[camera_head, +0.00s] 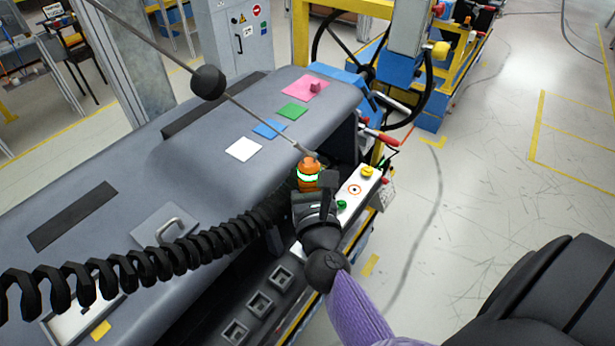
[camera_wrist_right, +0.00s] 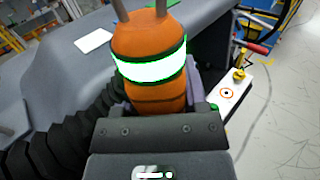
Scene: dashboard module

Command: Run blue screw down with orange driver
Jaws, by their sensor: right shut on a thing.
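The orange driver (camera_head: 307,164) has a white band edged in green. It stands between the fingers of my right gripper (camera_head: 309,187), close to the right end of the grey dashboard (camera_head: 200,135). In the right wrist view the driver (camera_wrist_right: 148,38) fills the top middle, and the right gripper (camera_wrist_right: 153,103) is shut around its lower body. The driver's tip is hidden. I cannot make out a blue screw; a flat blue square (camera_head: 269,129) lies on the dashboard between a white and a green one. My left gripper is not in view.
A thin rod with a black ball (camera_head: 208,82) reaches to the driver's top. A black coiled hose (camera_head: 150,262) runs to the gripper area. A control panel (camera_head: 354,190) with buttons and a red-handled lever (camera_head: 382,138) are close on the right. Open floor lies farther right.

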